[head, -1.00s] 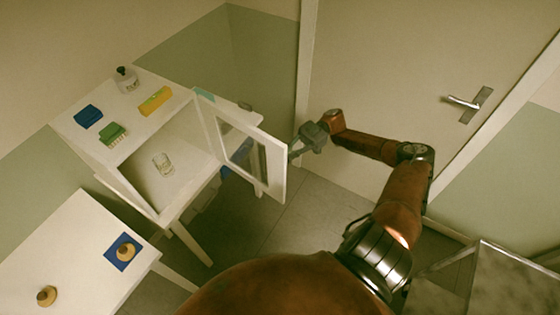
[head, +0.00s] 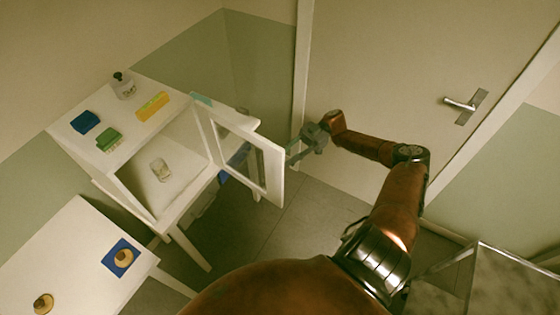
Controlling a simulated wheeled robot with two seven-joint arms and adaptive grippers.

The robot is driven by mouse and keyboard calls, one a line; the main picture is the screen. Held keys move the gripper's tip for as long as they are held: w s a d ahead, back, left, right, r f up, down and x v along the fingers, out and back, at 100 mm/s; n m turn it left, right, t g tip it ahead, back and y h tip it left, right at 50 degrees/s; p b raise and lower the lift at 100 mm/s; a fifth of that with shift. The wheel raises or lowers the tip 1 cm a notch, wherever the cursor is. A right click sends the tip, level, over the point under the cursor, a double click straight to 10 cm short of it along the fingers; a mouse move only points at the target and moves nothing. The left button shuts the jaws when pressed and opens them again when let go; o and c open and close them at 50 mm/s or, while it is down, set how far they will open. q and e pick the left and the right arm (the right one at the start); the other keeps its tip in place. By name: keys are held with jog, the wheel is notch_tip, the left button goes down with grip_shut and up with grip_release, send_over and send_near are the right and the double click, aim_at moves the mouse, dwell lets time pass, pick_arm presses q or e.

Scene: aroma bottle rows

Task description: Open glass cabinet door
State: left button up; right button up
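The glass cabinet door (head: 275,178) is a white frame with a glass pane, standing swung open from the right side of the white cabinet (head: 125,187). A clear glass (head: 159,168) stands inside the cabinet. My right gripper (head: 296,154) is just right of the door's outer edge, near its upper part; its fingers point left toward the door. Whether it touches the door, and whether the fingers are open or shut, I cannot tell. My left gripper is not in view.
On the cabinet top are a blue item (head: 85,122), a green brush (head: 109,140), a yellow item (head: 152,107) and a bottle (head: 123,86). A white table (head: 75,255) stands at lower left. A room door (head: 400,80) is behind my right arm.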

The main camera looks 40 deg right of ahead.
jog(key=shift+s+d, duration=0.15)
jog(key=shift+d, duration=2.6)
